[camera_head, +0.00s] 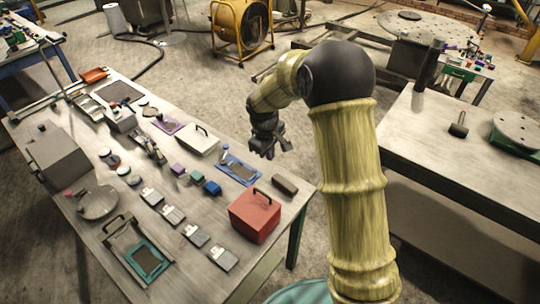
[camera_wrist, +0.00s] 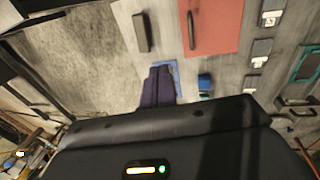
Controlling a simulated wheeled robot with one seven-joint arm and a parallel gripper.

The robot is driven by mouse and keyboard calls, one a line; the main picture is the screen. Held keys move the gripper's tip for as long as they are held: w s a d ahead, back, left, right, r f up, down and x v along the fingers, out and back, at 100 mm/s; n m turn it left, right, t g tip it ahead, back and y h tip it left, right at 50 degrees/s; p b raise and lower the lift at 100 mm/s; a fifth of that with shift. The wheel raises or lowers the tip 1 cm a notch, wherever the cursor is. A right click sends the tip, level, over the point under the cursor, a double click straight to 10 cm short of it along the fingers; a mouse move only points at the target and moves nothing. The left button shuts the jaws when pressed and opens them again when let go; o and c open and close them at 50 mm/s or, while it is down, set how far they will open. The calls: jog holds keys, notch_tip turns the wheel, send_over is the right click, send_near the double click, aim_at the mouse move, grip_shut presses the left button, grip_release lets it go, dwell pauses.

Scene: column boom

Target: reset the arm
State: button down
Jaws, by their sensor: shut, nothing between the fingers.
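My gripper (camera_head: 268,147) hangs pointing down at the end of my bent yellow-and-black arm, above the right edge of the long table (camera_head: 85,238). Its fingers are shut and empty. In the wrist view my gripper's dark fingers (camera_wrist: 158,86) are together, in front of a blue-framed tray (camera_wrist: 177,68) on the table. In the head view that blue tray (camera_head: 239,170) lies left of and below the gripper. The gripper appears apart from everything on the table.
A red box with a handle (camera_head: 255,216) and a dark block (camera_head: 285,184) are near the table's right edge. A grey box (camera_head: 58,153) stands at the left. Another table (camera_head: 440,150) stands on the right. Open floor (camera_head: 232,105) lies behind the gripper, near a yellow fan (camera_head: 240,25).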

jog(key=s+d+m+b, duration=0.1)
jog(key=s+d+m, duration=0.2)
jog(key=s, duration=0.4)
jog(key=s+d+r+m+b, duration=0.1)
jog(key=s+d+m, duration=0.2)
jog(key=s, duration=0.5)
jog(key=s+d+m+t+y+b, duration=0.1)
jog(key=s+d+m+b, duration=0.1)
jog(key=s, duration=0.5)
jog(key=shift+s+d+r+m, duration=0.3)
jog(key=shift+d+m, duration=0.5)
jog(key=shift+d, duration=0.4)
jog(key=shift+w, duration=0.1)
jog(key=shift+d, duration=0.1)
